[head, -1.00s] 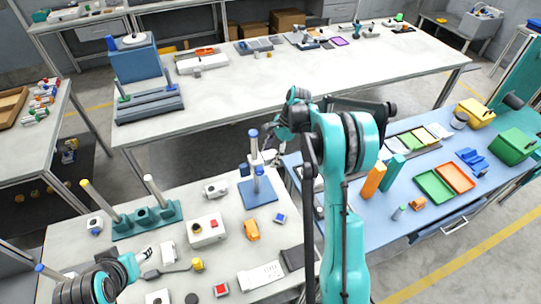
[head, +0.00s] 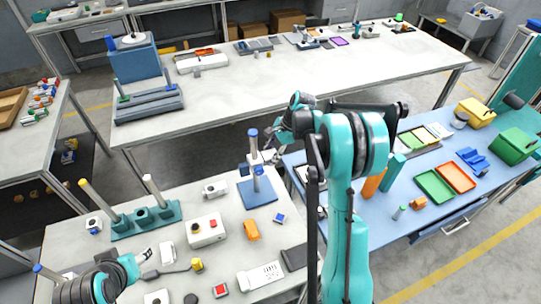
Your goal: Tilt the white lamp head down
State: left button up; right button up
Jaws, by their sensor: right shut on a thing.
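My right gripper (head: 268,155) is at the left edge of the blue table, behind the blue-based stand. It is shut on a small pale part that looks like the white lamp head; the fingers and the stand's post hide most of it, so its tilt cannot be read. My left gripper (head: 144,254) is low over the near grey table at the lower left, apart from the lamp; its finger gap is too small to read.
The blue-based stand (head: 258,194) with upright posts is close in front of my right gripper. A teal rack (head: 146,221) with tall rods and a white box with a red button (head: 206,229) stand on the near table. Green and orange trays (head: 434,186) lie at the right.

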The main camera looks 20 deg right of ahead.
jog(key=t+b, duration=0.2)
jog(key=t, duration=0.1)
jog(key=t+b, duration=0.1)
jog(key=shift+s+f+n, duration=0.25)
jog(key=shift+s+n, duration=0.1)
jog(key=shift+n, duration=0.05)
jog(key=t+b, duration=0.1)
jog(key=b, duration=0.1)
jog(key=t+b, duration=0.1)
jog(key=t, duration=0.1)
jog(key=shift+s+f+n+t+b, duration=0.2)
jog(key=shift+n+t+b, duration=0.1)
jog(key=shift+n+b, duration=0.1)
jog(key=shift+n+t+b, duration=0.4)
jog(key=shift+t+b, duration=0.9)
jog(key=shift+b, duration=0.4)
jog(key=shift+r, duration=0.1)
jog(key=o, duration=1.2)
jog(key=shift+a, duration=0.1)
jog(key=shift+c, duration=0.2)
jog(key=v, duration=1.2)
